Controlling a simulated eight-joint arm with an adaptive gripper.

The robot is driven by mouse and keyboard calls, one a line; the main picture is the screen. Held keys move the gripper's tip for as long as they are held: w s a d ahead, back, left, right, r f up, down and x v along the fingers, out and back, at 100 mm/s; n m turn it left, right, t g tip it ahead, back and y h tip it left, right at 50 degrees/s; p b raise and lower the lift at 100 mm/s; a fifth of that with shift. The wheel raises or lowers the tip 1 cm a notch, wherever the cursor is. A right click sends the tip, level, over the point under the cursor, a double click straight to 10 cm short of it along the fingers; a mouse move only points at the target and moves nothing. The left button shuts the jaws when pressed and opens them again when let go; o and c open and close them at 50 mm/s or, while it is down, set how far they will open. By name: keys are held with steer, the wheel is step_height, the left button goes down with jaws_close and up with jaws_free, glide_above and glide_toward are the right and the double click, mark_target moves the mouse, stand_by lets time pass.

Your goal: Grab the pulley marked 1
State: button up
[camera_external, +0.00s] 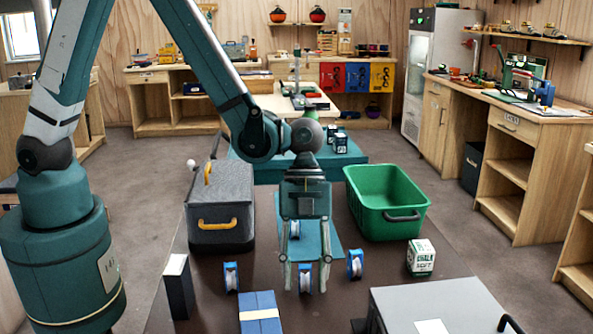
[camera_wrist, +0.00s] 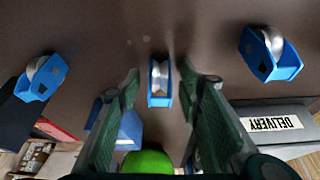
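Several blue pulleys with silver wheels are on the dark table. In the external view one pulley (camera_external: 231,277) is left of my gripper (camera_external: 306,280), one (camera_external: 356,264) is to its right, and one (camera_external: 294,229) is farther back. Another pulley (camera_external: 305,279) shows between the fingertips. In the wrist view this middle pulley (camera_wrist: 160,82) appears between the open fingers of my gripper (camera_wrist: 160,78), with gaps on both sides. Pulleys also show at left (camera_wrist: 40,78) and right (camera_wrist: 271,53). I cannot read a number on any pulley. My gripper is open, pointing down.
A green tub (camera_external: 386,205) stands back right and a dark grey case (camera_external: 220,205) back left. A chalk box (camera_external: 420,258) is at right. A grey box (camera_external: 435,305), a blue box (camera_external: 260,312) and an upright dark box (camera_external: 178,288) are in front.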

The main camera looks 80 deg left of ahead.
mark_target(305, 265)
steer(key=c, duration=1)
steer(key=shift+r, duration=0.15)
steer(key=shift+r+p, duration=0.85)
steer(key=shift+r, duration=4.05)
